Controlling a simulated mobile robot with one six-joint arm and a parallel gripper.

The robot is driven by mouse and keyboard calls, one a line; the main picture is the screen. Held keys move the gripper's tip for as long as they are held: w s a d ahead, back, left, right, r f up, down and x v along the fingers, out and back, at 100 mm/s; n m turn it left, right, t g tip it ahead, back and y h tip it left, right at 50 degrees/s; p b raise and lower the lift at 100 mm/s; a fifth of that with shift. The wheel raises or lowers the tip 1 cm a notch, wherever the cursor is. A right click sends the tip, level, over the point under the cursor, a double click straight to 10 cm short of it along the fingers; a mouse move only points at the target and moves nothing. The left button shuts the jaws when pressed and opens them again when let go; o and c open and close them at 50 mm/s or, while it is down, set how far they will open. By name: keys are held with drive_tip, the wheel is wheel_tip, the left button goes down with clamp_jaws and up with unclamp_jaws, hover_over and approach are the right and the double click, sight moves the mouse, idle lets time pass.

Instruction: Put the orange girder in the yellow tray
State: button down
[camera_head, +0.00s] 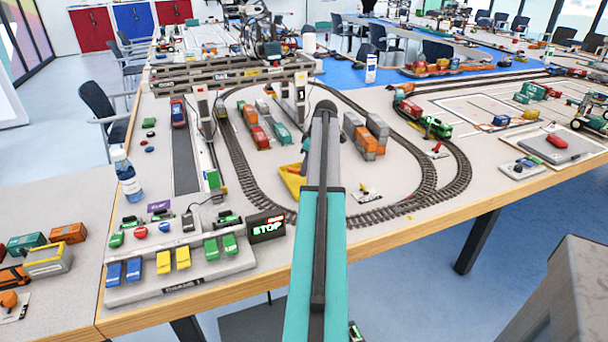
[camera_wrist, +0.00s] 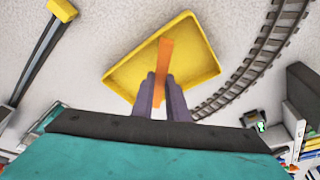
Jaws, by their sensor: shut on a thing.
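The orange girder (camera_wrist: 163,62) is a flat orange bar held between the fingertips of my gripper (camera_wrist: 161,92) in the wrist view. It points away from the fingers and overlaps the yellow tray (camera_wrist: 196,42) in the picture. I cannot tell whether the girder touches the tray floor or hangs above it. The shallow tray lies tilted in the wrist view. In the head view the yellow tray (camera_head: 290,186) shows left of my arm, inside the track loop, partly hidden by the arm. A little orange shows beside the arm there; the fingers are mostly hidden.
Curved railway track (camera_head: 330,218) surrounds the tray area. Grey and orange container blocks (camera_head: 366,136) stand right of my arm. A gantry crane (camera_head: 232,75) spans the back left. A control panel with coloured buttons (camera_head: 182,265) sits at the front left.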

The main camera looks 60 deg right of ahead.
drive_tip(key=shift+w, duration=0.3)
drive_tip(key=shift+p+x, duration=0.35)
drive_tip(key=shift+x, duration=0.8)
drive_tip(key=shift+d+f, duration=0.1)
drive_tip(key=shift+f, duration=0.6)
drive_tip(key=shift+f, duration=0.1)
drive_tip(key=c, duration=1.7)
unclamp_jaws()
drive_tip(key=shift+c, duration=0.2)
drive_tip(key=v, duration=1.2)
drive_tip(key=shift+b, duration=0.4)
